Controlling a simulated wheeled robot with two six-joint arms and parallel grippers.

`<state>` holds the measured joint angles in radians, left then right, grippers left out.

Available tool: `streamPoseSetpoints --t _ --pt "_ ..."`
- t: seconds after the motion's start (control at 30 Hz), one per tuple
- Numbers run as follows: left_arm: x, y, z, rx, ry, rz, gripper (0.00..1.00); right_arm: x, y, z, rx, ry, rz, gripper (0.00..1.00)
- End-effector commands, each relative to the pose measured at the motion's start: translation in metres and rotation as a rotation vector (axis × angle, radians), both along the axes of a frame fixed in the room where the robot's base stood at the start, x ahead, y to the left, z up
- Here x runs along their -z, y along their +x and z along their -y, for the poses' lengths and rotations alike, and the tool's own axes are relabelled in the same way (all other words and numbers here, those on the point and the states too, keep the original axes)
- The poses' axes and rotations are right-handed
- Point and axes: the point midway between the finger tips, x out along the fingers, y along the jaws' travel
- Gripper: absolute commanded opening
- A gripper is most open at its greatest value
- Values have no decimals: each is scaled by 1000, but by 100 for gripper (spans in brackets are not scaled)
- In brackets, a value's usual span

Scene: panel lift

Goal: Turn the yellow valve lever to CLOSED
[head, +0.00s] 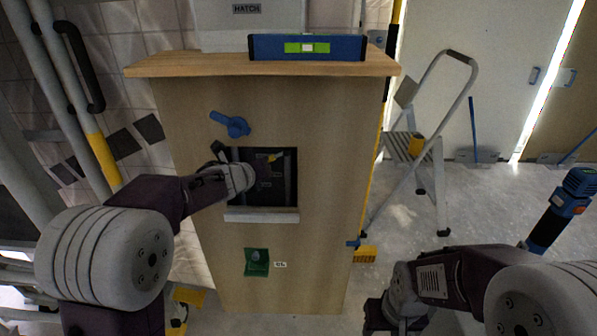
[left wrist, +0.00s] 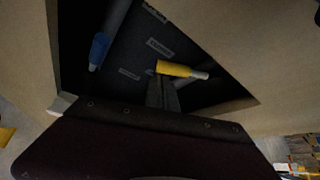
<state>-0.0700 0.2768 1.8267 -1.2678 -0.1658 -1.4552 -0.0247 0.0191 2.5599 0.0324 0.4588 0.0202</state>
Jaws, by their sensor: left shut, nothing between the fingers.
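The yellow valve lever (head: 275,157) is inside the dark square opening in the wooden cabinet front. In the left wrist view the lever (left wrist: 174,69) lies roughly crosswise, with a pale metal end at its right. My left gripper (left wrist: 162,92) reaches into the opening, shut and empty. Its fingertips are right at or just under the lever; I cannot tell if they touch. Two small label plates (left wrist: 159,47) are on the panel behind, too blurred to read surely. My right gripper (head: 384,314) is low at the picture's bottom, dark and partly cut off.
A blue handle (head: 231,124) sticks out above the opening. A blue level (head: 307,47) lies on the cabinet top (head: 190,64). A step ladder (head: 419,150) stands at right on open floor.

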Motion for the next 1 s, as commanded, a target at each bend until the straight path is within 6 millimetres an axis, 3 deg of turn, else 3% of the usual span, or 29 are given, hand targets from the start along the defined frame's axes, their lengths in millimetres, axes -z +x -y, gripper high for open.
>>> streamPoseSetpoints --t 0.03,0.3,1.0 --pt "-7 0 -4 1 34 0 0 -8 0 0 0 0 0 49" --pt "-15 0 -15 -1 44 0 0 -20 0 0 0 0 0 49" --pt "-21 0 -18 0 41 0 0 -26 0 0 0 0 0 49"
